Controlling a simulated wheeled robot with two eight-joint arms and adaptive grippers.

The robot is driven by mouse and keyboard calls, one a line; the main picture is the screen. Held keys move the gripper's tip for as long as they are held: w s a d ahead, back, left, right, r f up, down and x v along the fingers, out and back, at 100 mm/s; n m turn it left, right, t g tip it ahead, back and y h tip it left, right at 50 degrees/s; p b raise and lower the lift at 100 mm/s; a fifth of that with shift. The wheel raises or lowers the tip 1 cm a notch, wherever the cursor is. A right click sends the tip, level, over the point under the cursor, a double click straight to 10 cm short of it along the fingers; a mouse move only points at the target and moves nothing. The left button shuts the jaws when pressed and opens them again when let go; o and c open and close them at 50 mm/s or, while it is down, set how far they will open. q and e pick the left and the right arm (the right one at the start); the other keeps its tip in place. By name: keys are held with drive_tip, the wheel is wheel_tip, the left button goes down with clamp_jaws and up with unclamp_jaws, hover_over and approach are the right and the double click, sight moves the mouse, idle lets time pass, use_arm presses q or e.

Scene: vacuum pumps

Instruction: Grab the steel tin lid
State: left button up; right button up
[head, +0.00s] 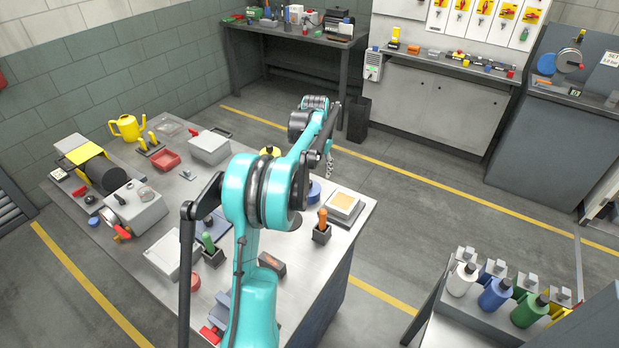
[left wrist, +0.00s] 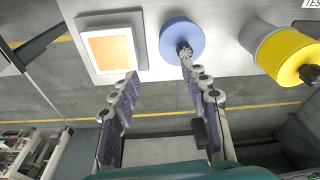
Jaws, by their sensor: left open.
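In the left wrist view, a grey metal tin (left wrist: 258,42) has a yellow lid (left wrist: 290,55) with a dark knob, at the upper right. A round blue piece (left wrist: 182,42) with a dark knob is left of it, near the table edge; it also shows partly in the head view (head: 314,190). I cannot tell for sure which is the steel tin's lid. My left gripper (left wrist: 160,76) is open and empty, its fingers apart, the right fingertip appearing close to the blue piece's knob. In the head view, the left gripper (head: 330,164) is beyond the teal arm. My right gripper is not in view.
A white-framed pad with an orange square (head: 343,203) lies near the table edge. An orange-handled tool in a dark block (head: 321,228) stands near it. Grey boxes, a red tray (head: 165,160) and a yellow watering can (head: 127,128) fill the far left.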

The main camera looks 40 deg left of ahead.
use_arm(q)
drive_tip(key=p, duration=0.1)
hover_over(309, 181)
drive_tip(key=shift+s+f, duration=0.2)
drive_tip(key=shift+f, duration=0.35)
drive_tip(key=shift+s+f, duration=0.2)
drive_tip(key=shift+f, duration=0.35)
wheel_tip(309, 181, down, 3)
drive_tip(key=shift+w+r, duration=0.1)
drive_tip(key=shift+w, duration=0.05)
wheel_tip(309, 181, down, 4)
drive_tip(key=shift+w+f+b, duration=0.15)
drive_tip(key=shift+b, duration=0.55)
drive_tip(key=shift+w+f, duration=0.1)
drive_tip(key=shift+f, duration=0.35)
drive_tip(key=shift+r, duration=0.1)
drive_tip(key=shift+c, duration=1.2)
clamp_jaws()
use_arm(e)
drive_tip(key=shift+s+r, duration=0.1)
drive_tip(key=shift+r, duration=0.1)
